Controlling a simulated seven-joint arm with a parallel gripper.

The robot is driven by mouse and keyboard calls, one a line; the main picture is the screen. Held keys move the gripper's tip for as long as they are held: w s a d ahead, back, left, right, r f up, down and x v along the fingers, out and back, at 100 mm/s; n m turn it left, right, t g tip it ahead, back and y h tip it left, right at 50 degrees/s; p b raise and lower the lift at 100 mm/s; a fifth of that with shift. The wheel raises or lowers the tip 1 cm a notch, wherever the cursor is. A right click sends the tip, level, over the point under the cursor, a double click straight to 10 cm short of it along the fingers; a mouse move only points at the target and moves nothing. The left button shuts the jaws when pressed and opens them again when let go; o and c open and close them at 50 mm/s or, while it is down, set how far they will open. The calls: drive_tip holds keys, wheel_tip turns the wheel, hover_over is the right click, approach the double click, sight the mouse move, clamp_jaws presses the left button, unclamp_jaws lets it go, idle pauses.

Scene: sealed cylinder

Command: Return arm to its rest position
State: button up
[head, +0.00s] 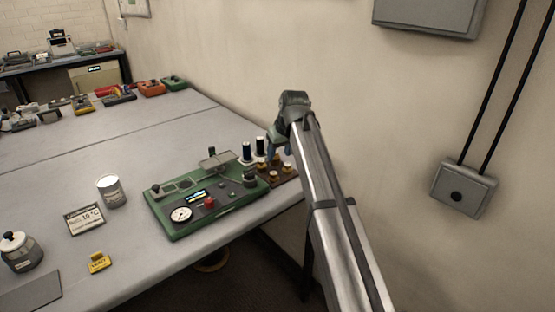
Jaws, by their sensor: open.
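My arm reaches up from the lower right to the table's right edge by the wall. My gripper (275,148) points down at its end, over or beside a small brown rack (279,174) with several dark, light-topped cylinders, one of which is a dark cylinder (246,151). The gripper is open; its fingers are small and partly hidden by the wrist, and I see nothing held between them. I cannot tell whether it touches the rack. A green instrument (205,200) with a dial, a lit display and a red knob lies just left of the rack.
A pale can (111,191), a "10 °C" sign (85,219), a yellow tag (98,262) and a lidded jar (20,251) stand on the grey table (150,130). The wall (240,60) is close behind my gripper. A wall box (464,190) hangs right of my arm.

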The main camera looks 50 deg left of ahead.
drive_tip(key=shift+s+d+r, duration=0.1)
drive_tip(key=shift+d+r, duration=0.15)
drive_tip(key=shift+r, duration=0.3)
